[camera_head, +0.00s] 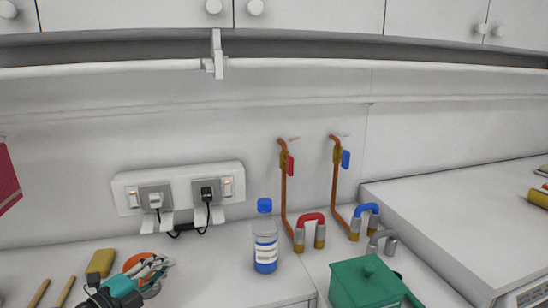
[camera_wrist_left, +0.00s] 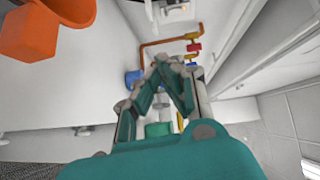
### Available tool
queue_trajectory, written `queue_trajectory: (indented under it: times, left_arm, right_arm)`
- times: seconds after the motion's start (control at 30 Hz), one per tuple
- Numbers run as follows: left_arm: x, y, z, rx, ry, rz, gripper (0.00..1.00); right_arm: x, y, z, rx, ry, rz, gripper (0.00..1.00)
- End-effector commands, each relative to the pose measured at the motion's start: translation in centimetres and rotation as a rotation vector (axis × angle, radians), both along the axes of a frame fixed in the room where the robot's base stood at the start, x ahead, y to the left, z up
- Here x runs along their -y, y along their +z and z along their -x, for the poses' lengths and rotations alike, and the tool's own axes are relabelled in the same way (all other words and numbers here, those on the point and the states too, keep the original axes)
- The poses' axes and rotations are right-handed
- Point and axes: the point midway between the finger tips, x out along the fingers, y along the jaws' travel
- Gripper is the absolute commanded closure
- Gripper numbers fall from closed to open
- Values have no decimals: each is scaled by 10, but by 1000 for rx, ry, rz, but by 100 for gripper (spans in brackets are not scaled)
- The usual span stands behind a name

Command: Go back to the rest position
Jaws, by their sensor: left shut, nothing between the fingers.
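My left gripper (camera_head: 162,266) shows at the bottom left of the head view, low over the white counter (camera_head: 215,268). Its teal and grey fingers are closed together with nothing between them. In the left wrist view its fingertips (camera_wrist_left: 162,64) meet in a point. An orange item (camera_head: 140,262) is partly hidden behind the gripper in the head view. An orange thing (camera_wrist_left: 45,28) also shows at the top left of the left wrist view. My right gripper is in neither view.
A bottle with a blue cap (camera_head: 265,238) stands right of the gripper. A green lidded pot (camera_head: 366,284) is at the front right. A yellow sponge (camera_head: 100,262) and wooden handles (camera_head: 62,292) lie left. Copper pipes (camera_head: 284,190), sockets (camera_head: 180,190) and a rail (camera_head: 110,68) are along the wall.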

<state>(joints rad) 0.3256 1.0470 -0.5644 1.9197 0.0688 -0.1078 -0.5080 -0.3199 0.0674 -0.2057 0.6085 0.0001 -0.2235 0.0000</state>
Motion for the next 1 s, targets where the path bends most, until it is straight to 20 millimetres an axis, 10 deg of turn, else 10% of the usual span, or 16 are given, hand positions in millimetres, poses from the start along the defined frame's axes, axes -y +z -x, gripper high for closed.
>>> queue_trajectory:
  times: [0.47, 0.73, 1.0]
  left_arm:
    - [47, -94, 54, -388, 247, 322, 100]
    - [56, -175, 155, -826, 626, 625, 100]
    - [48, -214, 251, -1125, 958, 788, 100]
  right_arm:
    - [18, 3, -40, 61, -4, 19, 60]
    - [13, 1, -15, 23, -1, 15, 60]
    - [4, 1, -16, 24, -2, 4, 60]
